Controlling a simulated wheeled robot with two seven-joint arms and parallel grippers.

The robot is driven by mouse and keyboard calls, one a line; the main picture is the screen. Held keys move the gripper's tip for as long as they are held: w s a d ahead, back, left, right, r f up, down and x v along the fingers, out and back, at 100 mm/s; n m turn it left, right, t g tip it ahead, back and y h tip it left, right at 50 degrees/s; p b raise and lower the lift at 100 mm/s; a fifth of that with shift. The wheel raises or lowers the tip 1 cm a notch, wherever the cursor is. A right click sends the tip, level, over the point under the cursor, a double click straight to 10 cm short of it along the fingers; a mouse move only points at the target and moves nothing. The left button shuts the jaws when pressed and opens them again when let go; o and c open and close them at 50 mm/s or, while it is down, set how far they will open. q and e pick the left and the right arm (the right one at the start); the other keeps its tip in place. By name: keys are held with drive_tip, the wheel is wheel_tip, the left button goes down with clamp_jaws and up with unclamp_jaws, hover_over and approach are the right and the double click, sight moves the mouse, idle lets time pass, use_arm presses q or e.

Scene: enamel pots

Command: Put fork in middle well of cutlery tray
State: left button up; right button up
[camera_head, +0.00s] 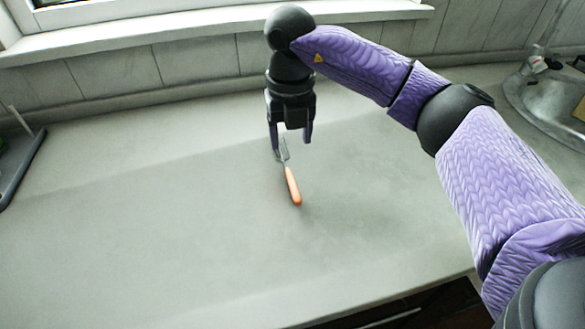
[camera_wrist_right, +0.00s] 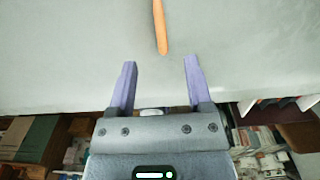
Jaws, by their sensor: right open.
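The fork lies on the grey counter, its orange handle (camera_head: 293,187) toward the front and its metal end partly hidden by my right gripper (camera_head: 291,146). My right gripper is open and empty, pointing down over the metal end of the fork. In the right wrist view the orange handle (camera_wrist_right: 160,28) is at the top centre, beyond the two spread fingers of the right gripper (camera_wrist_right: 160,61). Nothing is between those fingers. I cannot make out a cutlery tray in either view. My left gripper is not in view.
A dark-edged object (camera_head: 22,168), cut off by the frame, is at the left edge. A sink (camera_head: 545,95) is at the far right. The counter (camera_head: 130,235) is clear around the fork. A wall and window sill (camera_head: 200,27) are behind.

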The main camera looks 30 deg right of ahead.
sight(290, 176)
wheel_tip(290, 176, down, 10)
drive_tip(key=b, duration=0.3)
drive_tip(key=shift+w+r+b, duration=0.15)
drive_tip(key=shift+r+b, duration=0.05)
drive_tip(key=shift+b, duration=0.15)
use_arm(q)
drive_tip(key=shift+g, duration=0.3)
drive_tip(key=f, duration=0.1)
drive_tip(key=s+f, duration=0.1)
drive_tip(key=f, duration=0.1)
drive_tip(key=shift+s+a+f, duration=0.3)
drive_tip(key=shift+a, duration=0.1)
use_arm(e)
drive_tip(key=shift+r, duration=0.1)
clamp_jaws()
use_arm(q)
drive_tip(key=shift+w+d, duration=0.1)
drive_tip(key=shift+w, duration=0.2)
